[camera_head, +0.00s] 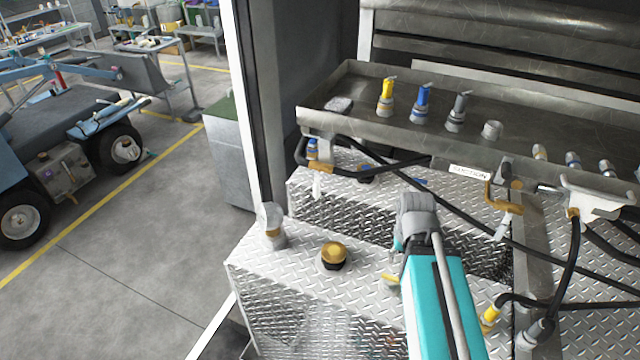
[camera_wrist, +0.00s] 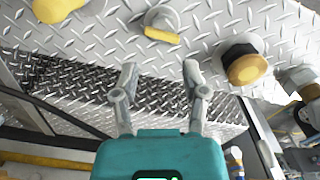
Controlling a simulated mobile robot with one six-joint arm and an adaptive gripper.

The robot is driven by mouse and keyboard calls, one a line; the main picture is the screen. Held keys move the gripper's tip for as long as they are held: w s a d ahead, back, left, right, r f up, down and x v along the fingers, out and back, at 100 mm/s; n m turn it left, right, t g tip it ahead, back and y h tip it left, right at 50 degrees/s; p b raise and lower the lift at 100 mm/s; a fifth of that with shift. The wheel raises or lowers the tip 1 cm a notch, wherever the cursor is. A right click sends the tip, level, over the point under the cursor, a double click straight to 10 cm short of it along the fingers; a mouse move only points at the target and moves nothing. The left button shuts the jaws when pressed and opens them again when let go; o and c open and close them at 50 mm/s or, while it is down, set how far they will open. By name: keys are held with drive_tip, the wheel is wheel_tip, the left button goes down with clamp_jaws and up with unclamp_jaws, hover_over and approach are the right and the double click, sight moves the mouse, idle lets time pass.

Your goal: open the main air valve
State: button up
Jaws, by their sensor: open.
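The valve I take to be the main air valve has a yellow handle (camera_wrist: 162,35) on a round grey body (camera_wrist: 160,17), on the diamond-plate surface. In the head view its yellow handle (camera_head: 390,281) shows just left of my teal arm, which hides part of the valve. My gripper (camera_wrist: 160,70) is open and empty in the wrist view. Its two grey fingers are spread and point toward the valve, with a visible gap to the handle. In the head view my fingers cannot be made out clearly.
A brass-topped black knob (camera_head: 334,255) and a grey fitting (camera_head: 272,225) stand left of the valve. A yellow hose fitting (camera_head: 489,318) is on the right. Black hoses (camera_head: 574,250) cross the right side. A metal tray (camera_head: 330,120) with nozzles lies behind.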

drive_tip(key=shift+a, duration=0.1)
drive_tip(key=shift+o, duration=0.5)
drive_tip(key=w+a+f+m+t+h+b, duration=0.4)
drive_tip(key=w+a+t+h+b, duration=0.2)
drive_tip(key=w+a+h+b, duration=0.35)
drive_tip(key=w+a+r+t+b, duration=0.1)
drive_tip(key=a+t+b, duration=0.1)
drive_tip(key=a, duration=0.5)
drive_tip(key=w+a+r+m+t+b, duration=0.1)
drive_tip(key=a+r+t+b, duration=0.1)
drive_tip(key=a, duration=0.5)
drive_tip(key=w+a+r+m+t+b, duration=0.1)
drive_tip(key=w+a+r+t+b, duration=0.1)
drive_tip(key=a+t+b, duration=0.2)
drive_tip(key=a+t, duration=0.1)
drive_tip(key=a, duration=0.2)
drive_tip(key=shift+a+t, duration=0.15)
drive_tip(key=shift+t, duration=0.15)
drive_tip(key=shift+w+y, duration=0.2)
drive_tip(key=shift+y, duration=0.05)
